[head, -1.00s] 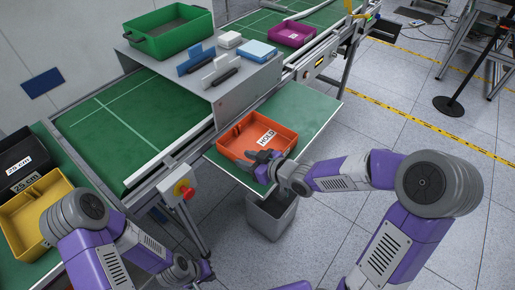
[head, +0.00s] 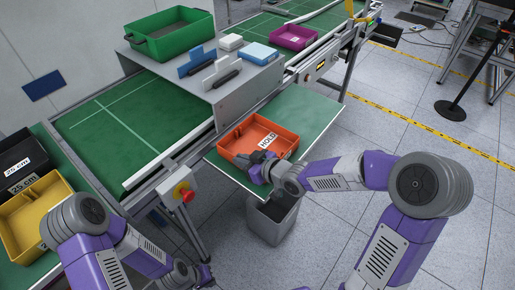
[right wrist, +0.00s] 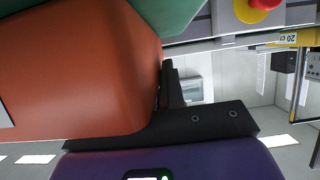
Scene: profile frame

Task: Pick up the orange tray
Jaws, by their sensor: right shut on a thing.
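The orange tray (head: 229,149) with a HOLD label is at the green side shelf, in the middle of the head view. I cannot tell whether it rests on the shelf or is slightly above it. My right gripper (head: 259,168) is at the tray's near side and is shut on it. In the right wrist view the tray's orange wall (right wrist: 85,70) fills the upper left, against a dark finger (right wrist: 172,88). My left gripper (head: 196,276) is low in the head view, away from the tray; its fingers are too unclear to read.
The green side shelf (head: 308,112) has free room right of the tray. A grey bin (head: 266,222) stands below it. A red stop button (head: 183,190) sits on the conveyor frame to the left. A grey stand (head: 235,95) over the conveyor is behind the tray.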

